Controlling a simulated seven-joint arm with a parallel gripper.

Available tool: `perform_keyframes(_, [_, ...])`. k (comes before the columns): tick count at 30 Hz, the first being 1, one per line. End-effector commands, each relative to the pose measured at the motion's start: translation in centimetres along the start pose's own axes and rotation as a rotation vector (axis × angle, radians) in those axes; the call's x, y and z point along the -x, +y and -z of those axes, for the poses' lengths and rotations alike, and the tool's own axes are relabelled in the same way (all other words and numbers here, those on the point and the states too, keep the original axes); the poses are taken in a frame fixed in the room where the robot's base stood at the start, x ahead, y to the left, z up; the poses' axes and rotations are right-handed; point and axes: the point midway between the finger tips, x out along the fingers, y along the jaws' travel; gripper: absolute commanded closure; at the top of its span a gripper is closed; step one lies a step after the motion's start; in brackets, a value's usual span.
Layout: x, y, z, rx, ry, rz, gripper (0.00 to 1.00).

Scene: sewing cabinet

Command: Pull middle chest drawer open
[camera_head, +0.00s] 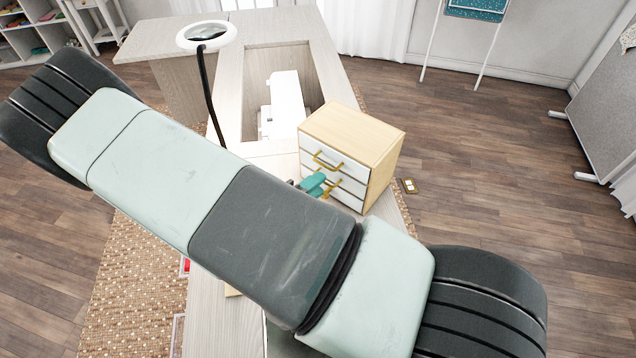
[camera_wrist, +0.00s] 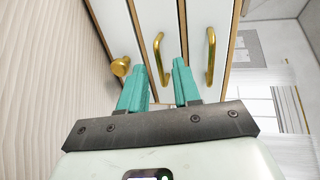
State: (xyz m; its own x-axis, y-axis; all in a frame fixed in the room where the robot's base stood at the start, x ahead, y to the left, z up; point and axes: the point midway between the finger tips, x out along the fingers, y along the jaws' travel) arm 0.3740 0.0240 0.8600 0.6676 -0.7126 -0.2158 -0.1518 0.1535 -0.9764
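The small wooden chest (camera_head: 378,145) stands on the table, its white drawer fronts facing my gripper. In the wrist view it appears turned sideways. The drawers look closed. My gripper (camera_wrist: 160,66) is open, with teal fingers. In the wrist view the near end of the middle handle shows between them, with gaps on both sides. In the head view my arm hides much of the gripper (camera_head: 311,184) and the lower chest.
A white sewing machine (camera_head: 284,105) sits in the table recess behind the chest. A round white lamp (camera_head: 207,34) on a dark stem stands at the back left. A small yellowish item (camera_head: 409,186) shows right of the chest. The pale tabletop (camera_head: 215,325) extends toward the front.

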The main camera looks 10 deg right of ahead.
Motion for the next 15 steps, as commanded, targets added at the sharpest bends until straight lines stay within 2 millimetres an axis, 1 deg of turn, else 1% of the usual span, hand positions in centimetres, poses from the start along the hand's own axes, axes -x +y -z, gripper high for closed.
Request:
perform_keyframes(1, [-0.6,0.0,0.0,0.000,0.001,0.000,0.68])
perform_keyframes(3, [-1.1,0.0,0.0,-0.001,0.001,0.001,0.68])
perform_keyframes(6, [-1.5,0.0,0.0,-0.001,0.000,0.001,0.68])
perform_keyframes(14, [-1.6,0.0,0.0,-0.001,0.000,0.000,0.68])
perform_keyframes(15, [-1.6,0.0,0.0,-0.001,0.000,0.000,0.74])
